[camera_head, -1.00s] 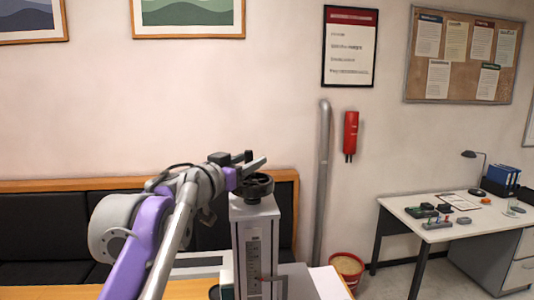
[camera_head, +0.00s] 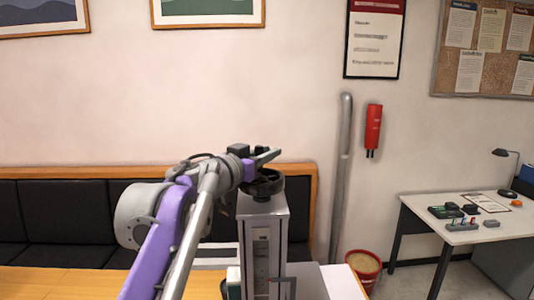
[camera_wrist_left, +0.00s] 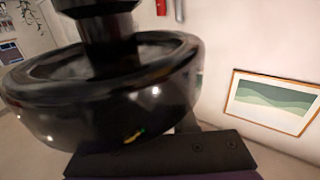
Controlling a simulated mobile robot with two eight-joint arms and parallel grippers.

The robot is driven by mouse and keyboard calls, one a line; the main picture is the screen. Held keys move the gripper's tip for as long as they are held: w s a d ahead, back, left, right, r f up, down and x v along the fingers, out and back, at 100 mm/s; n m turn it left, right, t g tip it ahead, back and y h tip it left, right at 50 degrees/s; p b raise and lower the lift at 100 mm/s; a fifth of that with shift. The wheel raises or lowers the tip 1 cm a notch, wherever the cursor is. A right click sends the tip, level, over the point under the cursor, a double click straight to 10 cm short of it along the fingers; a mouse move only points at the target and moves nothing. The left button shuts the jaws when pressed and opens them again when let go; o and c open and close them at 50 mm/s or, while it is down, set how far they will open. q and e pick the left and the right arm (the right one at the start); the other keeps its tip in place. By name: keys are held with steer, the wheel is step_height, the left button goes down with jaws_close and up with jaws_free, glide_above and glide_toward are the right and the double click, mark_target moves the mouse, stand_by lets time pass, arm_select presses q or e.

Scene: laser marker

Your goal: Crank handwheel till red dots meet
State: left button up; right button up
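A black round handwheel (camera_head: 264,184) sits on top of a grey upright column (camera_head: 263,222). In the left wrist view the handwheel (camera_wrist_left: 110,100) fills the left half, its thick rim and central hub very close and blurred. My left gripper (camera_head: 258,158) is at the wheel's top and upper left edge, with its fingers pointing right. A dark gripper part (camera_wrist_left: 160,155) lies along the bottom of the left wrist view, close under the rim. Whether the fingers are closed on the wheel cannot be told. My right gripper is out of view. Red dots cannot be made out.
The column stands on a table with a wood-coloured top (camera_head: 60,283). A white sheet (camera_head: 342,284) lies to its right. A black padded bench (camera_head: 65,222) is behind. A red bucket (camera_head: 365,266) and a white desk (camera_head: 455,232) stand to the right.

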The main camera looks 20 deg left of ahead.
arm_select(q)
jaws_close()
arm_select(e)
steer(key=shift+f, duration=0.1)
